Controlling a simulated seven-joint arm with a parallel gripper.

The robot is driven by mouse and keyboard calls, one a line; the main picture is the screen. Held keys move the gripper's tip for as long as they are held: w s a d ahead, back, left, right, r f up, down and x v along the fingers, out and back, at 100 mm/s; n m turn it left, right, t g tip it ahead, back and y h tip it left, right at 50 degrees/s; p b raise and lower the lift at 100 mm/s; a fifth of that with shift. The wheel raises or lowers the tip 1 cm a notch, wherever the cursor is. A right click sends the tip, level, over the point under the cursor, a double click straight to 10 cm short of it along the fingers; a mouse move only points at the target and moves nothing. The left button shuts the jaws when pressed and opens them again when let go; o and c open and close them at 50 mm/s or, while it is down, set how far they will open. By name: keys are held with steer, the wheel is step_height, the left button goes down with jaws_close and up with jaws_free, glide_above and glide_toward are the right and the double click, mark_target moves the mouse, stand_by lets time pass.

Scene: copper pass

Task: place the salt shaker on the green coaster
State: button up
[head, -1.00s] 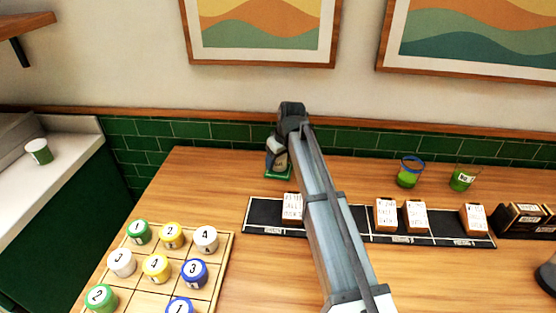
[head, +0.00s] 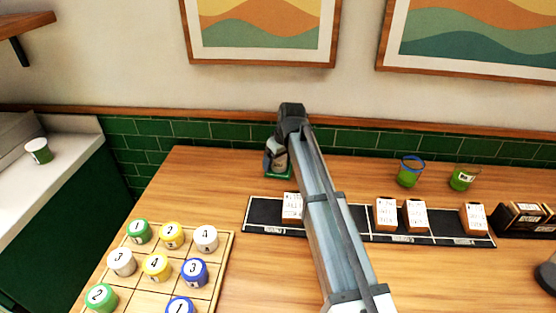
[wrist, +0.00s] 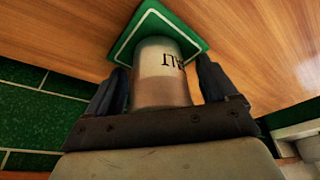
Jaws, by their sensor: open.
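The salt shaker (wrist: 160,75) has a pale body with "SALT" lettering. It stands on the green coaster (wrist: 190,25) in the wrist view, between the two fingers of my gripper (wrist: 165,90). The fingers are open, one on each side of the shaker, with a slight gap showing at the right finger. In the head view the shaker (head: 279,152) is partly hidden by my gripper (head: 277,162). The coaster (head: 283,176) lies under it near the back wall.
A black strip (head: 350,232) with several order cards lies in front of the coaster. A wooden grid board (head: 228,250) with several numbered pots is at the lower left. Bare wood lies left of the coaster.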

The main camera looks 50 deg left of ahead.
steer(key=v, duration=1.2)
steer(key=shift+r, duration=0.1)
